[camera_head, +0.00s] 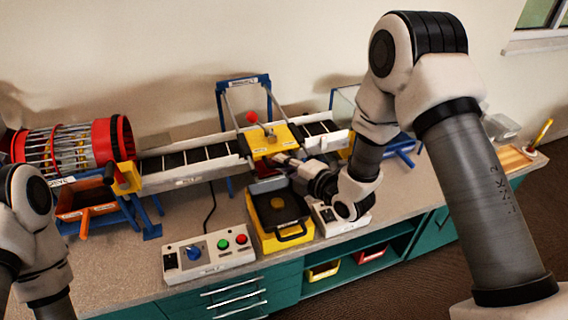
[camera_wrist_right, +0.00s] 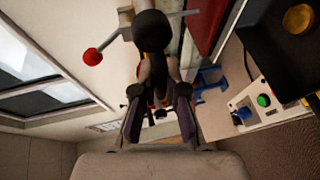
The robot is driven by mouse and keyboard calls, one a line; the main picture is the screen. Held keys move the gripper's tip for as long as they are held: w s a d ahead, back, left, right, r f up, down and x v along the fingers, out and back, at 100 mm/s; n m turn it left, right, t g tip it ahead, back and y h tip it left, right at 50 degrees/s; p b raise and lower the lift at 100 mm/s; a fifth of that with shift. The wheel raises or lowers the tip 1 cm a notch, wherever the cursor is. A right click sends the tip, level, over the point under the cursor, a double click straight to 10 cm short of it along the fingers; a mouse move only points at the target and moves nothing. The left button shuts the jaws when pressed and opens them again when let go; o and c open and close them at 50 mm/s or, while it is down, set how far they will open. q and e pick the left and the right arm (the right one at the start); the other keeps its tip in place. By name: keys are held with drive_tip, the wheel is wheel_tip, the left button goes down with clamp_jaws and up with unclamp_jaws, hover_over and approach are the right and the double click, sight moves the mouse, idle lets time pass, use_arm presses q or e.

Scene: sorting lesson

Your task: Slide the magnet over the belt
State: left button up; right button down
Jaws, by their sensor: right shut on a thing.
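The magnet is a yellow carriage (camera_head: 272,141) with a red ball knob (camera_head: 252,117), sitting across the belt (camera_head: 190,158) under a blue frame. My right gripper (camera_head: 283,159) reaches the near side of the carriage. In the right wrist view my right gripper (camera_wrist_right: 158,97) is shut on a dark handle (camera_wrist_right: 152,32), with the red ball knob (camera_wrist_right: 93,57) to its left. My right gripper covers part of the handle. My left arm shows at the left edge, but its gripper is out of view.
A red-ended drum (camera_head: 102,142) stands at the belt's left end, above an orange bin (camera_head: 88,201). A control box (camera_head: 209,256) with buttons and a black-topped yellow box (camera_head: 280,239) stand in front. A wooden tray (camera_head: 508,158) lies at right.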

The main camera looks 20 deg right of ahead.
sight(278, 150)
drive_tip(key=w+b, duration=0.1)
drive_tip(key=w, duration=0.3)
drive_tip(key=shift+w, duration=0.15)
drive_tip(key=c, duration=1.2)
unclamp_jaws()
drive_tip(key=v, duration=1.2)
drive_tip(key=shift+a, duration=0.1)
